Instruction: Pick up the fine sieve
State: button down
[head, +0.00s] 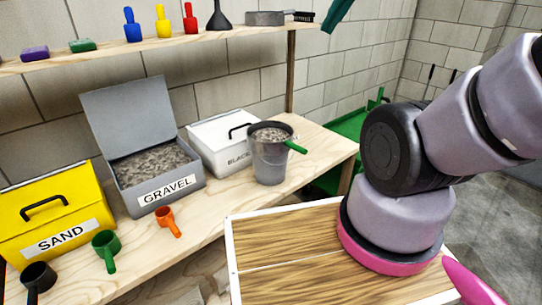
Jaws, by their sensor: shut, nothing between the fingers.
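A shallow round grey pan-like sieve (264,18) lies on the upper shelf towards its right end, with a dark handle (300,16) pointing right. Its mesh cannot be seen, so I cannot tell whether it is the fine one. A green handle (296,147) sticks out to the right from the top of a grey bucket (270,162); what it belongs to is unclear among the gravel there. My arm fills the right side, well apart from the shelf. My gripper cannot be made out in this view; a pink tapered shape at the bottom right is unclear.
The bench (325,139) holds a yellow SAND box (50,215), an open GRAVEL box (166,190), a white box (215,140) and green, orange and black scoops. Coloured scoops and a black funnel (219,17) stand on the shelf (170,48). A green cart-like object is behind.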

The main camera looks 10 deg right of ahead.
aim_at(269, 137)
jog(key=j+z, duration=0.15)
jog(key=z, duration=0.3)
jog(key=k+z, duration=0.1)
jog(key=z, duration=0.35)
jog(key=k+j+z, duration=0.1)
jog(key=z, duration=0.35)
jog(key=k+z, duration=0.1)
jog(key=z, duration=0.35)
jog(key=k+j, duration=0.1)
jog(key=k, duration=0.55)
jog(key=j, duration=0.4)
jog(key=i+j, duration=0.1)
jog(key=j, duration=0.25)
